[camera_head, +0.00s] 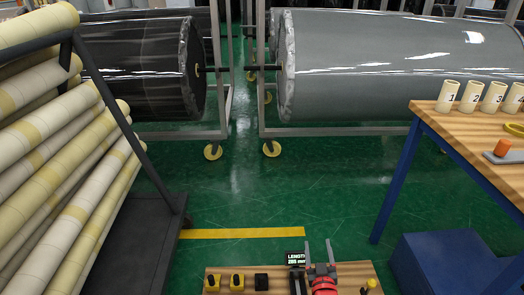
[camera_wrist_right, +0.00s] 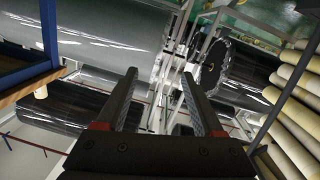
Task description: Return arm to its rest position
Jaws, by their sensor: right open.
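My right gripper (camera_head: 318,248) shows at the bottom middle of the head view, above a small wooden surface (camera_head: 349,270). Its two fingers point up and away, apart, with nothing between them. In the right wrist view the fingers of my right gripper (camera_wrist_right: 158,78) are also wide apart and empty, with the hall tilted behind them. A red part of my right arm (camera_head: 325,286) shows below the gripper. My left gripper is not in view.
A large grey wrapped roll (camera_head: 390,60) and a black wrapped roll (camera_head: 140,65) sit on wheeled frames behind. A rack of cream tubes (camera_head: 60,150) stands left. A blue-legged wooden table (camera_head: 450,140) with numbered cups stands right. Green floor (camera_head: 290,180) between is clear.

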